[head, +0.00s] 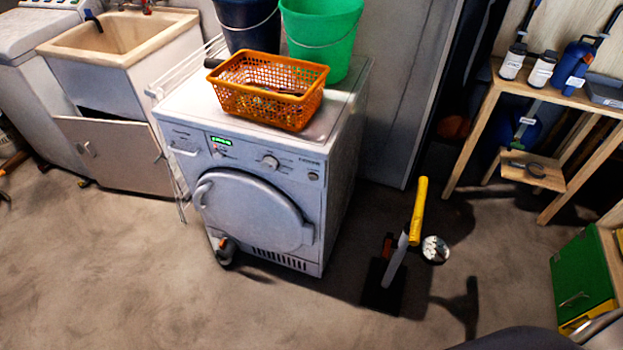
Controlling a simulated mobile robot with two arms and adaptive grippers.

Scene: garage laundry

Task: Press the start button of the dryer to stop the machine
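The white dryer (262,260) stands in the middle of the head view, with its round door (250,212) shut. Its control panel has a lit green display (220,140) with small marks below it. A round knob (270,162) sits near the panel's middle. A small round button (313,176) sits at the panel's right end. The labels are too small to read, so I cannot tell which control is the start button. Neither of my grippers is in view.
An orange basket (268,105), a green bucket (325,35) and a dark blue bucket (247,22) stand on the dryer. A yellow-handled tool (418,205) stands on the floor at right, beside a small round container (435,249). The floor before the dryer is mostly clear.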

